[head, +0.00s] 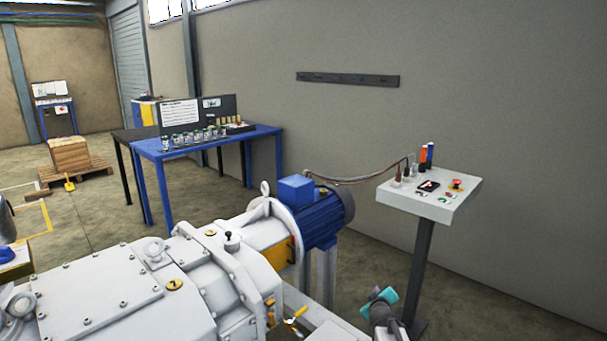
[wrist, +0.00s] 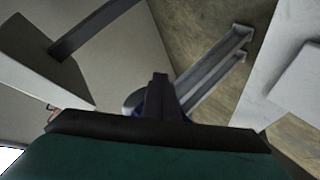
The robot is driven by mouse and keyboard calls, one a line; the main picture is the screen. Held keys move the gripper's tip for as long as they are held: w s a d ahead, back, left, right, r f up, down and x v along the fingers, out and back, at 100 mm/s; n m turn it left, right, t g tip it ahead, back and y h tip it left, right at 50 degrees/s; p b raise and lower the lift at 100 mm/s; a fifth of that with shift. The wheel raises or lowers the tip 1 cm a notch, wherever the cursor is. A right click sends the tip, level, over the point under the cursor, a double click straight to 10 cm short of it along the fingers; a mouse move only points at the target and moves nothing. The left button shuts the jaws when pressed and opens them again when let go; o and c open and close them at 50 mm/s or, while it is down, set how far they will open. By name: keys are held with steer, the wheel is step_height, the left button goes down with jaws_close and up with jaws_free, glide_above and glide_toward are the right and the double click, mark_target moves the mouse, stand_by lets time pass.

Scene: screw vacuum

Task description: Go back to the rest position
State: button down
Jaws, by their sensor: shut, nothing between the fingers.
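My gripper (head: 380,296) shows at the lower right of the head view, with teal parts at the end of my grey arm. It is beside the big white vacuum machine (head: 110,290) and in front of the control stand (head: 430,205), apart from both. In the wrist view my gripper (wrist: 160,80) has its dark fingers together, shut and empty. Its dark green body fills the bottom of that view and hides what lies behind it.
A blue motor (head: 325,218) sits at the machine's end, with a cable running to the stand. A blue table (head: 255,134) with several small jars stands by the wall. A box (head: 69,152) rests on a pallet. Floor between table and stand looks clear.

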steer(key=s+a+f+m+g+y, duration=0.1)
steer(key=s+a+f+m+g, duration=0.2)
steer(key=s, duration=0.8)
steer(key=s+a+f+m+g+y, duration=0.15)
steer(key=s+a+f+g, duration=0.35)
steer(key=s, duration=0.7)
steer(key=s+a+f+m+g, duration=0.2)
steer(key=s+f+g, duration=0.25)
steer(key=s, duration=0.65)
steer(key=s+f+g+p, duration=0.3)
steer(key=s+f, duration=0.3)
steer(key=s, duration=0.6)
steer(key=s+f+g+p, duration=0.2)
steer(key=s+f, duration=0.4)
steer(key=s, duration=0.7)
steer(key=shift+s+g+p, duration=0.25)
steer(key=shift+g+p, duration=0.15)
steer(key=shift+g, duration=0.05)
